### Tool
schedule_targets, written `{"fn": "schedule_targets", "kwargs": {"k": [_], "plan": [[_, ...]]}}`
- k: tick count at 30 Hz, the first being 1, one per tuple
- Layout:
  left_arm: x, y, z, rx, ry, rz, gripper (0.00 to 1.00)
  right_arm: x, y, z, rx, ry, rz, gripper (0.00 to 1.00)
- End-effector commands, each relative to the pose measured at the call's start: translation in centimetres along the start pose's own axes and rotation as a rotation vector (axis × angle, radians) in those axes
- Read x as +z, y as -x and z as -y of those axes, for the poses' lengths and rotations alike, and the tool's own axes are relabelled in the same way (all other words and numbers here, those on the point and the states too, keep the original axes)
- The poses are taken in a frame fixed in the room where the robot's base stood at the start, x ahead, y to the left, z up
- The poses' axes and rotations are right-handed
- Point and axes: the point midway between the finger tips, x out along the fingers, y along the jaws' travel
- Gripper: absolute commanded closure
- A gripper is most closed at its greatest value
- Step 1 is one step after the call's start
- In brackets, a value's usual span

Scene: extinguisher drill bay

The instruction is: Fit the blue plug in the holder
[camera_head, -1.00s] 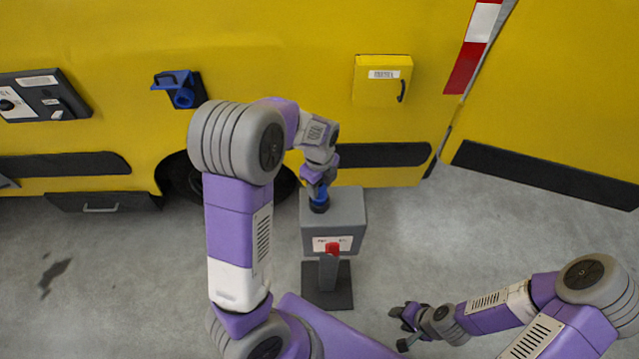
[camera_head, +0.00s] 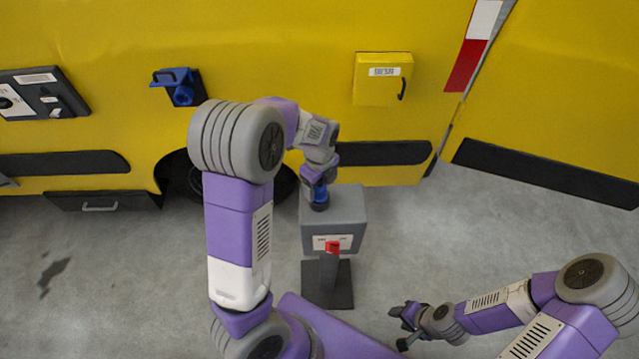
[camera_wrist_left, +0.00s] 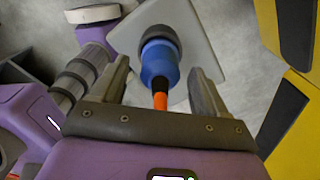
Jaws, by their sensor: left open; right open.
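The blue plug (camera_head: 320,194) stands on top of the grey box (camera_head: 345,207) of a pedestal, its dark collar end against the box. In the left wrist view the plug (camera_wrist_left: 159,62) has a blue body, a dark collar and an orange and black cable end pointing to the gripper. My left gripper (camera_wrist_left: 160,68) is open, one finger on each side of the plug, with gaps visible. In the head view my left gripper (camera_head: 318,181) is over the box, partly hiding the plug. My right gripper (camera_head: 403,326) is open and empty, low over the floor at the right.
A blue socket with a raised lid (camera_head: 181,94) is on the yellow vehicle side (camera_head: 280,60). A yellow box with a handle (camera_head: 376,91) is right of it, a dark panel (camera_head: 40,93) left. Floor at right is clear.

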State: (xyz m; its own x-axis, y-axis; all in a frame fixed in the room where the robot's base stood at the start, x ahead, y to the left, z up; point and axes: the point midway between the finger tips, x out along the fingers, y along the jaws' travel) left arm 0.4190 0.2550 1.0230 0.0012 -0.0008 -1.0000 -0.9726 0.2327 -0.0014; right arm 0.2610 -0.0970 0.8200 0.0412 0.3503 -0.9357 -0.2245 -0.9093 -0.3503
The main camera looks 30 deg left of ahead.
Motion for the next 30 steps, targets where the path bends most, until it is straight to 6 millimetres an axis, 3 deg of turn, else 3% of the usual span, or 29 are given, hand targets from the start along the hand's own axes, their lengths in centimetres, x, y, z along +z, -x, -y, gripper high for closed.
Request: {"fn": "schedule_targets", "kwargs": {"k": [8,21,30], "plan": [[0.0,0.7,0.0,-0.001,-0.001,0.000,0.26,0.0,0.1,0.0,0.000,0.000,0.000,0.55],[0.0,7.1,0.1,-0.002,0.000,0.000,0.26,0.0,0.7,0.3,0.000,0.000,0.000,0.55],[0.0,7.6,0.0,0.000,0.000,0.000,0.26,0.0,0.7,0.3,0.000,0.000,0.000,0.55]]}}
